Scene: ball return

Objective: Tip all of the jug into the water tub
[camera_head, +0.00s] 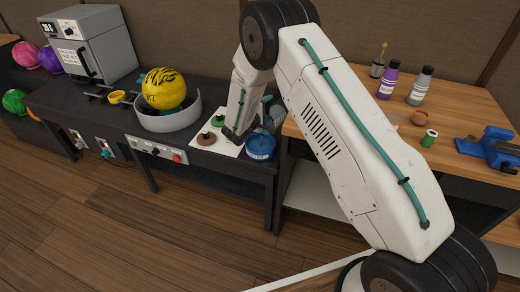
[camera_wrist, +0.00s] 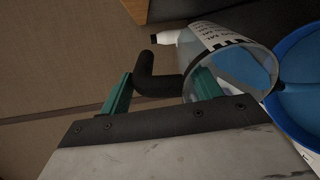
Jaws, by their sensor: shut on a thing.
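My gripper (camera_wrist: 162,86) has its teal fingers closed around the black handle (camera_wrist: 155,88) of the jug. The jug (camera_wrist: 228,58) is clear with printed markings, and in the wrist view its open rim is beside the blue water tub (camera_wrist: 303,100). Blue shows within the jug; I cannot tell whether it is water inside or the tub seen through the wall. The tub (camera_head: 261,147) stands on the right end of the dark bench in the head view. My arm partly hides the jug there, and its exact tilt is unclear.
A white board (camera_head: 228,150) with round pads lies left of the tub. A grey bowl (camera_head: 178,122) holds a yellow striped ball (camera_head: 164,88). A wooden table (camera_head: 450,100) at right carries bottles and a blue vise (camera_head: 490,148). A grey oven (camera_head: 90,50) stands back left.

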